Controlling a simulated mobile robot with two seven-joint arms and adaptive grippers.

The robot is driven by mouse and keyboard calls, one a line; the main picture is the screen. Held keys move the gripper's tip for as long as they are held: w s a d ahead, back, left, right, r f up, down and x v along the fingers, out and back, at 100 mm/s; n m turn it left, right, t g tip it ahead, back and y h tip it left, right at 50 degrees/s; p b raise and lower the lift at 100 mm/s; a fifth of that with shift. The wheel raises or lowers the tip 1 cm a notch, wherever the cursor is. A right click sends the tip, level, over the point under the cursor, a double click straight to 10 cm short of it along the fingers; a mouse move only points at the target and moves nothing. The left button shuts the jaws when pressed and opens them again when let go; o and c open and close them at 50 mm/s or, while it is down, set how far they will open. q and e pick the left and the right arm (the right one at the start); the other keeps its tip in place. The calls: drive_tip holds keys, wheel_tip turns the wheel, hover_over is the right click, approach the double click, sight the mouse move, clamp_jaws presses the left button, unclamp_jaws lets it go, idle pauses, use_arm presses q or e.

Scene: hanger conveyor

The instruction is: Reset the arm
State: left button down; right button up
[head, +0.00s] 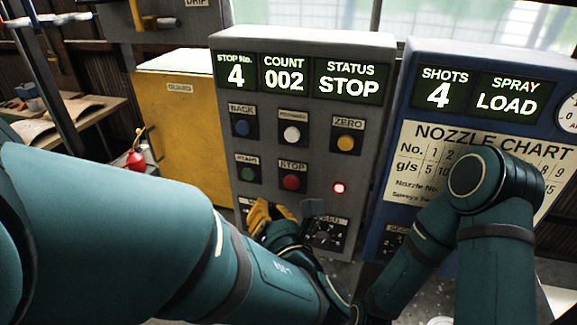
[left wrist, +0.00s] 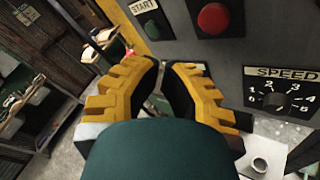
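My left gripper (head: 288,208) is in front of the lower part of the grey control panel (head: 215,120), below the STOP button (head: 291,182). In the left wrist view its two yellow fingers (left wrist: 163,70) stand apart with nothing between them. It is open and appears clear of the panel. The wrist hides part of the panel's lower end. My right arm (head: 480,185) is bent in front of the blue panel (head: 410,85). Its gripper does not show.
The grey panel reads stop 4, count 002, status STOP, and a red lamp (head: 339,188) is lit. The SPEED knob (left wrist: 290,100) is right of the left fingers. The blue panel reads shots 4, spray LOAD. A yellow guard (head: 180,130) stands left.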

use_arm(q)
drive_tip(key=s+a+f+n+g, duration=0.2)
drive_tip(key=a+f+n+g, duration=0.25)
drive_tip(key=f, duration=0.45)
drive_tip(key=s+a+f+n+g, duration=0.2)
drive_tip(key=a+f+n+g, duration=0.3)
drive_tip(key=f, duration=0.5)
drive_tip(key=s+d+f+n+g+h, duration=0.3)
drive_tip(key=s+f+n+g+h, duration=0.1)
drive_tip(key=f+n, duration=0.4)
drive_tip(key=s+d+f+n+g+h, duration=0.2)
drive_tip(key=s+f+n+g+h, duration=0.3)
drive_tip(key=n, duration=0.5)
drive_tip(key=w+a+f+n+t+b, duration=0.1)
drive_tip(key=w+a+f+n+t, duration=0.2)
drive_tip(key=n, duration=1.1)
wheel_tip(320, 180, down, 4)
drive_tip(key=shift+w+a+r+t, duration=0.15)
drive_tip(key=shift+w+r+t, duration=0.1)
drive_tip(key=shift+w+t, duration=0.8)
drive_tip(key=shift+w, duration=0.1)
